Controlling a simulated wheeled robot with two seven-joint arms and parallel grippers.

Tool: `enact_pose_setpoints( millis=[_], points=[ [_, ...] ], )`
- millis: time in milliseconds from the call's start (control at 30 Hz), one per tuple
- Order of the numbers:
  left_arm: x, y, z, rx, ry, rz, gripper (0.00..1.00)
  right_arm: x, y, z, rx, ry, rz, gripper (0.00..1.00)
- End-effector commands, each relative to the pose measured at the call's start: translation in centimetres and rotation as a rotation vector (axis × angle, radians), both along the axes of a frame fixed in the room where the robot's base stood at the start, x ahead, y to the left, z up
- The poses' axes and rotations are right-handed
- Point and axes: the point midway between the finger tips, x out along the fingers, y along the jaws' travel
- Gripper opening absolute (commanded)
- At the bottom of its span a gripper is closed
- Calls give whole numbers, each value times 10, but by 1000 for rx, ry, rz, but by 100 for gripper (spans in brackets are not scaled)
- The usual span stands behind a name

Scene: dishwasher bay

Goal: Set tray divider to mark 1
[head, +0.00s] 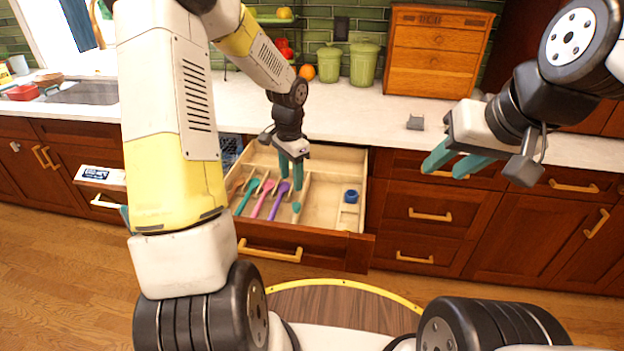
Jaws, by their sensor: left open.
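The pale wooden tray (262,157) sits in the open drawer and is split into lengthwise compartments. A thin upright wooden divider (304,191) runs front to back near its middle, just right of my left gripper. I cannot read any marks. My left gripper (291,188) points down into the tray with its teal fingers apart; whether it touches the divider is unclear. The gripper hides part of the tray behind it. My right gripper (451,169) hangs in front of the counter at the right, its teal fingers apart and empty.
Pink (263,199), purple (280,200) and teal (246,197) utensils lie in the left compartments. A small blue round item (351,196) lies at the right. The drawer front (300,247) juts out. Green canisters (363,64) and a wooden chest (437,52) stand behind.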

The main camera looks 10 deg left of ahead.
Motion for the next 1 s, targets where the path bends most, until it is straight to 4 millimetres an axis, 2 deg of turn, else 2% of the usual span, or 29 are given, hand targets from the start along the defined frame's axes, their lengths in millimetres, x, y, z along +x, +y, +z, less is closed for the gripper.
enact_pose_setpoints(
  millis=[33, 100, 367, 633, 800, 1000],
  points=[
    [3, -1, -13, -6, 16, -17, 49, 0, 0, 0, 0, 0, 0, 36],
    [7, -1, -24, -11, 26, -37, 49, 0, 0, 0, 0, 0, 0, 36],
    [9, -2, -51, -14, 37, -53, 49, 0, 0, 0, 0, 0, 0, 36],
    [8, -2, -94, -14, 37, -53, 49, 0, 0, 0, 0, 0, 0, 36],
    [9, -2, -108, -14, 35, -52, 49, 0, 0, 0, 0, 0, 0, 36],
    [9, -2, -110, -14, 32, -52, 49, 0, 0, 0, 0, 0, 0, 36]
  ],
)
